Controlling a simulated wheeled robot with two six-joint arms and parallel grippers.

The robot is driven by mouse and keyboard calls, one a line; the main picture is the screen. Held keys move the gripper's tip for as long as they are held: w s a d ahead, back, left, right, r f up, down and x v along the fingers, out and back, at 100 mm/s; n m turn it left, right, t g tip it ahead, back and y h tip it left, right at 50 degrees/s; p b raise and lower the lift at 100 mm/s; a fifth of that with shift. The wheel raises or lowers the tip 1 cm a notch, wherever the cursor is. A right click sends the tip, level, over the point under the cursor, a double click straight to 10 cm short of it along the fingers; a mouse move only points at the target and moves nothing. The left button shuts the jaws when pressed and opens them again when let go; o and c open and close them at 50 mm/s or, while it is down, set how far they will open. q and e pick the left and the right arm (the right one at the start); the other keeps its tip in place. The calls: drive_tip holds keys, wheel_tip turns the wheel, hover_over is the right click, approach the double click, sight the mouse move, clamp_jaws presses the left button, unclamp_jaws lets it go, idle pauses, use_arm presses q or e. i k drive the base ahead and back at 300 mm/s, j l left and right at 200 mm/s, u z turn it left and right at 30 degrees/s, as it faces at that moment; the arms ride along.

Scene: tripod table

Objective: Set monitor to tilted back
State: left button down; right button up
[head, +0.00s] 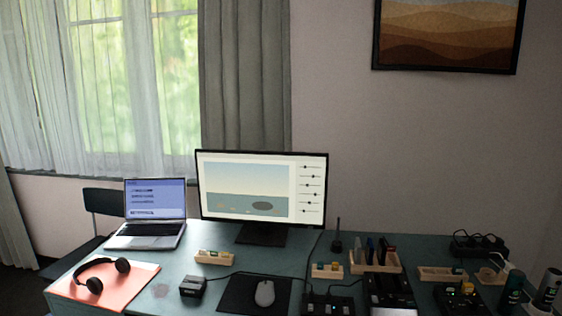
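The monitor (262,188) stands at the back middle of the desk on a dark stand (262,235). Its screen is lit, with a pale landscape picture and a column of sliders at the right. The screen looks close to upright; its exact tilt is hard to tell from the front. Neither of my grippers shows in the head view, and nothing touches the monitor.
An open laptop (150,212) stands left of the monitor. Headphones (98,272) lie on an orange mat (132,281) at the front left. A mouse (265,293) rests on a dark pad (238,296). Organizers and devices crowd the desk's right side.

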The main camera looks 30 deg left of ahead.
sight(269, 189)
drive_tip(key=k+u, duration=0.1)
drive_tip(key=u, duration=1.65)
